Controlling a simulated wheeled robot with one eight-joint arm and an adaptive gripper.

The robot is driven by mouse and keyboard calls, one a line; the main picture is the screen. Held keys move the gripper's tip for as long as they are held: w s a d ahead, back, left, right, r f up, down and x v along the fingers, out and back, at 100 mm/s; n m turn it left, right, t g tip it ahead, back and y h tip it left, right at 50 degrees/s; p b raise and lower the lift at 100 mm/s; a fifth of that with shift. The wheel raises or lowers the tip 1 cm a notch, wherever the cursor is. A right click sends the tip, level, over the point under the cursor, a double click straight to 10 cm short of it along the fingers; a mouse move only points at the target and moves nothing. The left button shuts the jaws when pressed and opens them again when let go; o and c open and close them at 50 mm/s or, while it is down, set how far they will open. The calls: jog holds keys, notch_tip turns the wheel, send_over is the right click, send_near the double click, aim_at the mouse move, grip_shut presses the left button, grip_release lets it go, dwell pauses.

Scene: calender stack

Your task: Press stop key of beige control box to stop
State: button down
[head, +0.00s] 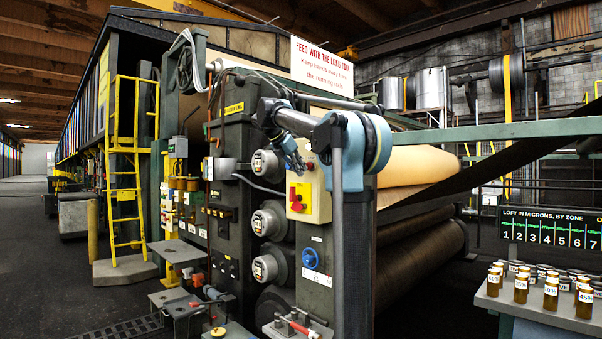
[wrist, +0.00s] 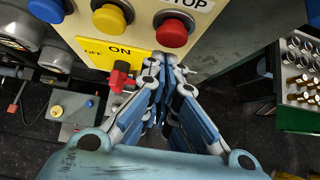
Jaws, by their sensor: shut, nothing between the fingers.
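The beige control box (head: 319,205) is on the front of the machine and fills the top of the wrist view (wrist: 147,15). There it carries a blue key (wrist: 109,20), a yellow key (wrist: 134,4) and a round red key (wrist: 173,33) under a STOP label (wrist: 187,4). A yellow ON/OFF plate (wrist: 90,46) with a red switch (wrist: 120,77) sits below. My gripper (wrist: 162,62) is shut and empty, its tips just below the red key in the picture; I cannot tell whether they touch the box. In the head view my gripper (head: 299,167) partly covers the box's upper left.
Large rolls (head: 415,260) lie right of the box. Round grey housings (head: 268,222) and a blue knob (head: 310,258) are nearby. A bench (head: 497,306) with several brown bottles stands at the right. A yellow ladder (head: 113,190) is at the left, beside open floor.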

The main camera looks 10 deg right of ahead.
jog(key=a+f+v, duration=0.1)
jog(key=v, duration=1)
jog(key=shift+s+a, duration=0.15)
jog(key=shift+s, duration=0.2)
jog(key=s+d+f+m+g+y, duration=0.1)
jog(key=s+d+f+m, duration=0.25)
jog(key=s+f, duration=0.45)
jog(key=s+d+f+m+g+y, duration=0.1)
jog(key=s+d+f+m+y, duration=0.15)
jog(key=s+f+m, duration=0.55)
jog(key=s+d+f+m, duration=0.25)
jog(key=s+f, duration=0.25)
jog(key=f, duration=0.7)
jog(key=s+f+m+y, duration=0.1)
jog(key=s+f+m, duration=0.2)
jog(key=s+f, duration=0.3)
jog(key=s+f+m+y, duration=0.1)
jog(key=s+f+m, duration=0.3)
jog(key=f, duration=0.9)
jog(key=s+f+m+g+y, duration=0.1)
jog(key=s+f+m+y, duration=0.1)
jog(key=s+f, duration=0.6)
notch_tip(320, 180, down, 3)
jog(key=shift+s+a+r+m, duration=0.15)
jog(key=shift+s+a+m, duration=0.15)
jog(key=shift+m, duration=0.6)
jog(key=shift+w+d+f, duration=0.1)
jog(key=shift+w+f, duration=0.1)
jog(key=shift+w, duration=0.2)
